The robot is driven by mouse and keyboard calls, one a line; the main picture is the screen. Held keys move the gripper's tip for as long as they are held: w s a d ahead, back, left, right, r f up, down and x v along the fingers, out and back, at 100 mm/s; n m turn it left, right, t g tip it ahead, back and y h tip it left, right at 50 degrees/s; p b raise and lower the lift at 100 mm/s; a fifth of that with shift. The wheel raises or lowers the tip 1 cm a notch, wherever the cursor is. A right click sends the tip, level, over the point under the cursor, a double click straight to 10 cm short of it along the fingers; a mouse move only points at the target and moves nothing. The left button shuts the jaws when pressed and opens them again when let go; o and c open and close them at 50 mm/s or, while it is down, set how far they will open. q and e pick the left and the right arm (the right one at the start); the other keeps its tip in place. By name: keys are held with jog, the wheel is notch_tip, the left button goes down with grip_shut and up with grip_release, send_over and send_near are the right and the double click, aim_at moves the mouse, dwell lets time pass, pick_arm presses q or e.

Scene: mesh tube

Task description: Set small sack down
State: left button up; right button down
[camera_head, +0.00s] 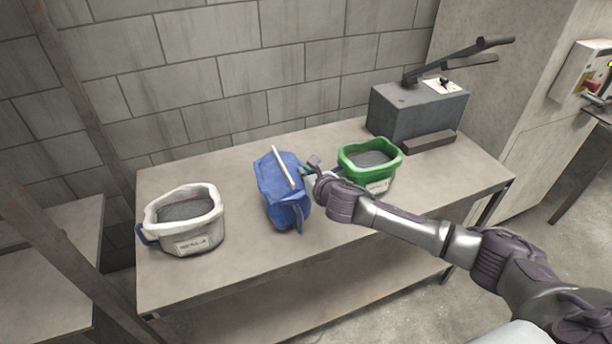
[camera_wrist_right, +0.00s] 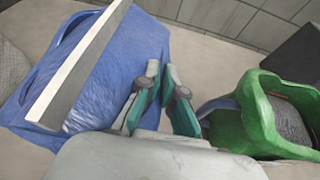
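A blue sack (camera_head: 283,190) with a pale bar (camera_head: 284,167) across its top stands mid-table; in the right wrist view the blue sack (camera_wrist_right: 100,75) fills the left side. A white open sack (camera_head: 185,222) with a label stands at the table's left. A green open sack (camera_head: 370,165) stands at the right of the blue one. I cannot tell which one is the small sack. My right gripper (camera_head: 312,170) is between the blue and green sacks, close to the blue one. In the wrist view its teal-padded fingers (camera_wrist_right: 163,108) are apart with nothing gripped between them. My left gripper is out of view.
The sacks stand on a beige table (camera_head: 240,262) with a lower shelf. A grey lever machine (camera_head: 418,110) stands at the back right. A block wall is behind. The table is clear between the white and blue sacks and along the front.

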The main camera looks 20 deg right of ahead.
jog(key=shift+w+f, duration=0.1)
jog(key=shift+f, duration=0.2)
jog(key=c, duration=1.8)
grip_release()
jog(key=shift+f, duration=0.2)
jog(key=o, duration=0.5)
jog(key=shift+s+r, duration=0.15)
jog(key=shift+s, duration=0.05)
jog(key=v, duration=1.2)
jog(key=shift+b, duration=0.4)
